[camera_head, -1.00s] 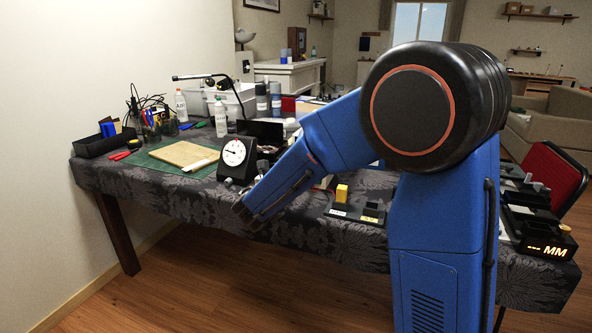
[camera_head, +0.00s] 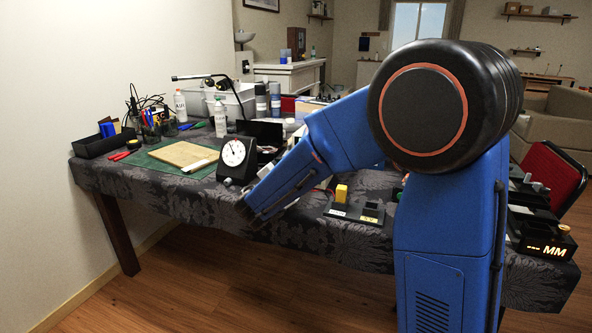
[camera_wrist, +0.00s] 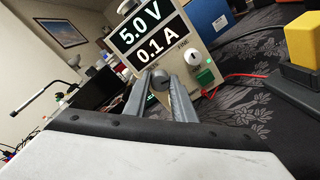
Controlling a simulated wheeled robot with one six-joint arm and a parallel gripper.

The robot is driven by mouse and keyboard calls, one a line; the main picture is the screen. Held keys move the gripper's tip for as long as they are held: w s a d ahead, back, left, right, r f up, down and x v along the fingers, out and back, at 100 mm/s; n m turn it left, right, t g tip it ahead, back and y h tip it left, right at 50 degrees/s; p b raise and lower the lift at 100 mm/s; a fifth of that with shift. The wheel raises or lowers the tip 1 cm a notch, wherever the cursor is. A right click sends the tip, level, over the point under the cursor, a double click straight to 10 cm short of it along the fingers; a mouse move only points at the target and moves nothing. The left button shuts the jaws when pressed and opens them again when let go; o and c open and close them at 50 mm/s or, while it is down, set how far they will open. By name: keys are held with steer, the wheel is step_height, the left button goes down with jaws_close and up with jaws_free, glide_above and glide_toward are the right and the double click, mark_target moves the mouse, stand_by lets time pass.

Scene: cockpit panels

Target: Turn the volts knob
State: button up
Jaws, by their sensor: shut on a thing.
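In the wrist view a power supply (camera_wrist: 172,30) shows 5.0 V and 0.1 A on its tilted display. The volts knob (camera_wrist: 160,79), round and grey, sits below the display. My gripper (camera_wrist: 160,84) is shut on this knob, with one finger on each side. A second, pale knob (camera_wrist: 193,57) stands to the right, apart from the fingers. In the head view my blue arm reaches down to the left, and I cannot make out the knob there. A dial gauge (camera_head: 234,153) on the table has its needle pointing up and to the left.
A red lead (camera_wrist: 235,76) runs from the power supply to the right. A yellow block (camera_head: 341,192) stands on a black base right of my arm. A green cutting mat (camera_head: 160,164) with a board lies at the left. A display marked MM (camera_head: 548,249) is at the far right.

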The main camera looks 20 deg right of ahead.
steer(key=shift+m, duration=0.6)
steer(key=o, duration=1.1)
steer(key=shift+c, duration=0.2)
steer(key=shift+s, duration=0.1)
steer(key=v, duration=1.7)
steer(key=shift+s+a, duration=0.1)
steer(key=shift+s, duration=0.05)
